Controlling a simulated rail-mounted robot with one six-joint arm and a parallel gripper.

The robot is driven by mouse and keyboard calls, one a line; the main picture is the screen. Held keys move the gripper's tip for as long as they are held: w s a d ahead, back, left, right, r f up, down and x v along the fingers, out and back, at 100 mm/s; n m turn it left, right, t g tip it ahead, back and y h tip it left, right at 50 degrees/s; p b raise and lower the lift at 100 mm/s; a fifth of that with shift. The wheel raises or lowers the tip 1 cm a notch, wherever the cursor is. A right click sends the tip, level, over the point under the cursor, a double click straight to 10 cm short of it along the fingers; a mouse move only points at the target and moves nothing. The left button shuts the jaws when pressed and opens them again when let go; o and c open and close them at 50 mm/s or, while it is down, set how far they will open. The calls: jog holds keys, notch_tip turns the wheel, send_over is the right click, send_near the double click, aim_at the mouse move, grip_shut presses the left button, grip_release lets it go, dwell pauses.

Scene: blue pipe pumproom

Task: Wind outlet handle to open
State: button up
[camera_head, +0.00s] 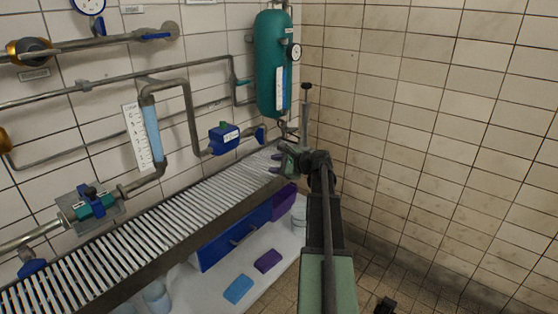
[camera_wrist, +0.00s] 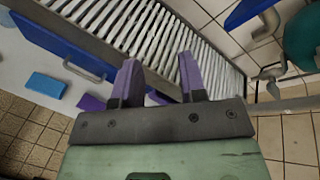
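No label readable here marks the outlet handle, so I cannot tell for certain which it is. A small grey valve with a lever (camera_wrist: 269,78) sits at the right of the wrist view, by the teal tank (camera_wrist: 303,38). In the head view the upright teal tank (camera_head: 273,65) hangs in the wall corner, and a blue lever (camera_head: 260,134) is on the pipe below it. My gripper (camera_head: 276,164) is over the far end of the slatted rack, below the tank. In the wrist view its two purple fingers (camera_wrist: 160,72) stand apart with nothing between them.
The slatted rack (camera_head: 130,232) runs along the left wall. Below it are a blue drawer (camera_head: 236,236), a light blue block (camera_head: 238,289) and a purple block (camera_head: 268,261). Pipes with a blue pump-like unit (camera_head: 224,138) line the wall. The tiled right wall (camera_head: 430,120) is bare.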

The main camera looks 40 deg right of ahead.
aim_at(263, 135)
jog(key=w+d+r+m+t+h+p, duration=0.1)
jog(key=w+d+r+m+t, duration=0.1)
jog(key=d+r+m+t, duration=0.35)
jog(key=w+m, duration=0.1)
jog(key=w, duration=0.2)
jog(key=w+m+g, duration=0.1)
jog(key=w+m, duration=0.1)
jog(key=w, duration=0.2)
jog(key=w+a+m, duration=0.1)
jog(key=w, duration=0.3)
jog(key=shift+w+r+m+g+h, duration=0.1)
jog(key=shift+r+m+g+h, duration=0.05)
jog(key=shift+m+g+h, duration=0.15)
grip_shut()
